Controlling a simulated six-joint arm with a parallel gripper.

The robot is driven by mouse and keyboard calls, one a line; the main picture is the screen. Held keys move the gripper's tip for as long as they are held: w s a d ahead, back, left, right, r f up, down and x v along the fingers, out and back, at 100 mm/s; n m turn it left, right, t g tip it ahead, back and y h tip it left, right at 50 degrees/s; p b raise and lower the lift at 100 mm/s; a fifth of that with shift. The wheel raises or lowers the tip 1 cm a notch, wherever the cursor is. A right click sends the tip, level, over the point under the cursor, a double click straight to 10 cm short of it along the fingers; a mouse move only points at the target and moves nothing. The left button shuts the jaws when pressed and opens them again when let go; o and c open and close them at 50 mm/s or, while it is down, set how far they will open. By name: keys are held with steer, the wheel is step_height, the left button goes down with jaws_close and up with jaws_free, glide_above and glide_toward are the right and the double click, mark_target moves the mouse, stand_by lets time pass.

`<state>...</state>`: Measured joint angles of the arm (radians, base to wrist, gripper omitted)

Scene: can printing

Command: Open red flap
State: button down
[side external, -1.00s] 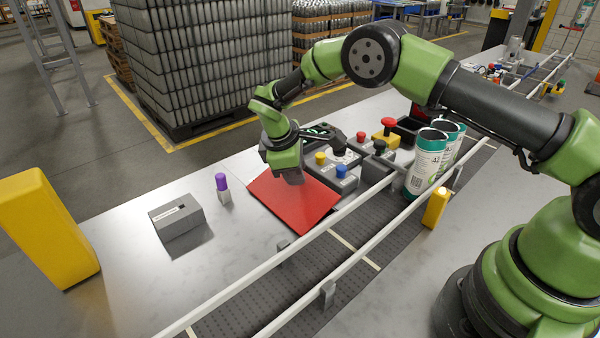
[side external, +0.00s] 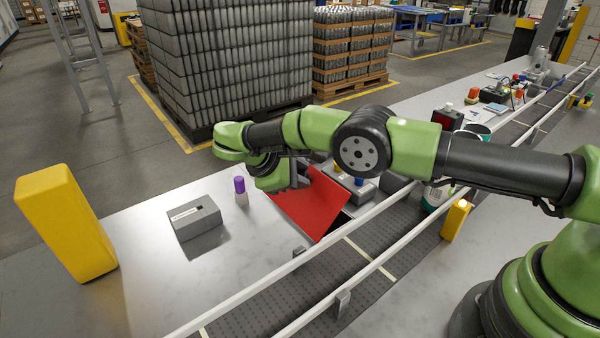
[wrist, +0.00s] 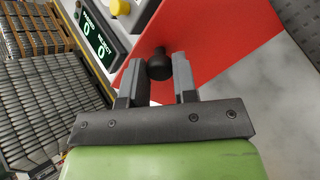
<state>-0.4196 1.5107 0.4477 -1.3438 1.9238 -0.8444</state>
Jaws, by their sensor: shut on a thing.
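The red flap (side external: 318,208) is tilted up from the tabletop, with a dark gap beneath its right side in the side view. It also fills the upper middle of the wrist view (wrist: 220,40). A round black knob (wrist: 159,65) is on the flap. My gripper (wrist: 160,75) has its two grey fingers on either side of the knob and is shut on it. In the side view my gripper (side external: 298,180) is at the flap's upper left edge, partly hidden by my arm, and the knob is hidden.
A panel with a lit display (wrist: 97,38) and a yellow button (wrist: 120,7) is beside the flap. A grey box (side external: 195,218) and a purple-capped marker (side external: 240,190) stand to the left. A conveyor with white rails (side external: 290,265) runs in front.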

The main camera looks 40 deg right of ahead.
stand_by(0.4)
steer(key=c, duration=0.9)
jaws_free()
steer(key=shift+r, duration=0.1)
step_height(320, 180, up, 10)
